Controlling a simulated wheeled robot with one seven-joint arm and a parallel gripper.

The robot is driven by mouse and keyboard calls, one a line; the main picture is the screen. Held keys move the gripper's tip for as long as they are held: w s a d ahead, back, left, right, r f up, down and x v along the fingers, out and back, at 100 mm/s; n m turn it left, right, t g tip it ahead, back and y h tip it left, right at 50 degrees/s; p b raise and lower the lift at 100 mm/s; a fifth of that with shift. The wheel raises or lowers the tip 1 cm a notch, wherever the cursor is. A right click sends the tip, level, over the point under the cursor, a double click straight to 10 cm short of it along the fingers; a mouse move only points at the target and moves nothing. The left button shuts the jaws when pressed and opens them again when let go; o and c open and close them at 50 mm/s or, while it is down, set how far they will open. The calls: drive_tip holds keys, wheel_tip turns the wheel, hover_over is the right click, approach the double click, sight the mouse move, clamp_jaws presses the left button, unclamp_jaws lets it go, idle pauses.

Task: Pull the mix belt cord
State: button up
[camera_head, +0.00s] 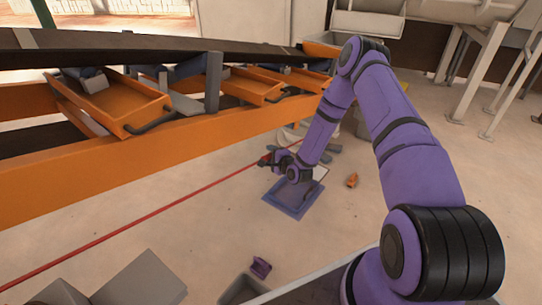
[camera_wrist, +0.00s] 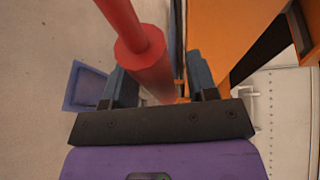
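The red belt cord (camera_head: 170,203) runs taut alongside the orange conveyor frame, from the lower left toward my gripper (camera_head: 268,161). In the wrist view the cord is large, with a thinner part (camera_wrist: 113,18) at the top leading into a thicker red cylinder (camera_wrist: 150,70). My gripper (camera_wrist: 160,88) has its two fingers apart, one on each side of the thick red cylinder. A narrow gap shows between the cylinder and the right finger. Contact with the left finger cannot be told.
The conveyor's orange frame (camera_head: 120,163) and dark belt (camera_head: 130,48) lie left of my arm. A blue-purple tray (camera_head: 294,198) is on the floor below the gripper. A small orange piece (camera_head: 352,180) and a purple piece (camera_head: 261,267) are nearby. Open floor lies right of the tray.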

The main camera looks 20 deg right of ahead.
drive_tip(key=shift+s, duration=0.1)
drive_tip(key=v, duration=1)
drive_tip(key=shift+s, duration=0.3)
drive_tip(key=shift+r, duration=0.15)
